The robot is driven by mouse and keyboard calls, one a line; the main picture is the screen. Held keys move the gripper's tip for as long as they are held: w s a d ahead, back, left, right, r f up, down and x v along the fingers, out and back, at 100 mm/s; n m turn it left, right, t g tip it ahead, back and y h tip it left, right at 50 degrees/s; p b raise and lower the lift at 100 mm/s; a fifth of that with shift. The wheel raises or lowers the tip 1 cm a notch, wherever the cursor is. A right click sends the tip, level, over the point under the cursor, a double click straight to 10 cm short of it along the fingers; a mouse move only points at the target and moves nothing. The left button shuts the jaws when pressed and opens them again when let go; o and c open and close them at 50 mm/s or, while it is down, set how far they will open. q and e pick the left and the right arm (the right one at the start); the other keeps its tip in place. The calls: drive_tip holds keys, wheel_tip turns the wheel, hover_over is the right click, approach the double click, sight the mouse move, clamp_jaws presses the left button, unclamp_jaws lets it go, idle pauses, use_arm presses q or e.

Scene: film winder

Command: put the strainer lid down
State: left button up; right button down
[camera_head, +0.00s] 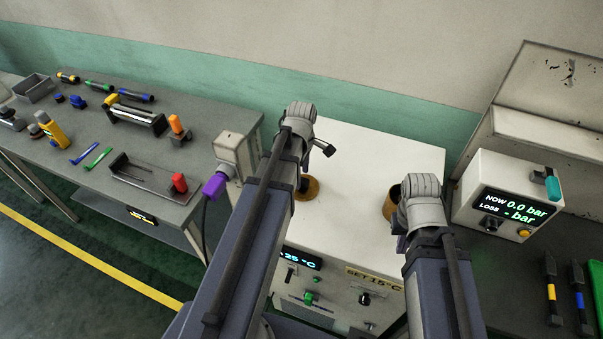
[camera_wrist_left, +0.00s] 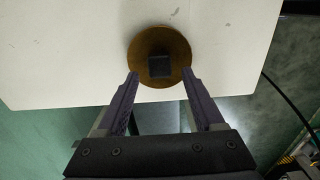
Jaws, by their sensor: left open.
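The strainer lid, a brown round disc with a black square knob, lies on the white cabinet top in the left wrist view (camera_wrist_left: 143,42). In the head view the lid (camera_head: 312,190) is partly hidden by my left arm. My left gripper (camera_wrist_left: 160,75) is open, with one fingertip on each side of the lid's near part and the knob ahead between them. Nothing is held in it. A brown cylinder (camera_head: 391,203) stands on the same top to the right, partly hidden by my right arm. The fingers of my right gripper (camera_head: 400,240) are mostly hidden behind its wrist.
The white cabinet top (camera_head: 360,160) is clear between the two brown things. A pressure box (camera_head: 508,195) stands on the right. A grey bench (camera_head: 75,115) with tools is on the left. A purple plug (camera_head: 214,187) with a cable sits beside the cabinet.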

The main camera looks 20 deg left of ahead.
sight(302, 180)
use_arm(q)
wheel_tip(302, 180, up, 10)
drive_tip(key=p, duration=0.9)
drive_tip(key=shift+r, duration=0.15)
use_arm(e)
wheel_tip(302, 180, up, 10)
drive_tip(key=shift+r, duration=0.15)
use_arm(q)
drive_tip(key=s+d+m, duration=0.5)
drive_tip(key=d+m, duration=0.5)
drive_tip(key=m, duration=0.1)
drive_tip(key=s+d+m+y, duration=0.1)
drive_tip(key=s+d+m, duration=0.5)
drive_tip(key=d+m, duration=0.4)
drive_tip(key=shift+d+m, duration=0.35)
drive_tip(key=shift+m, duration=0.35)
wheel_tip(302, 180, down, 10)
drive_tip(key=b, duration=0.9)
drive_tip(key=shift+b, duration=0.35)
use_arm(e)
wheel_tip(302, 180, down, 10)
use_arm(q)
drive_tip(key=shift+r, duration=0.25)
use_arm(e)
drive_tip(key=shift+r, duration=0.2)
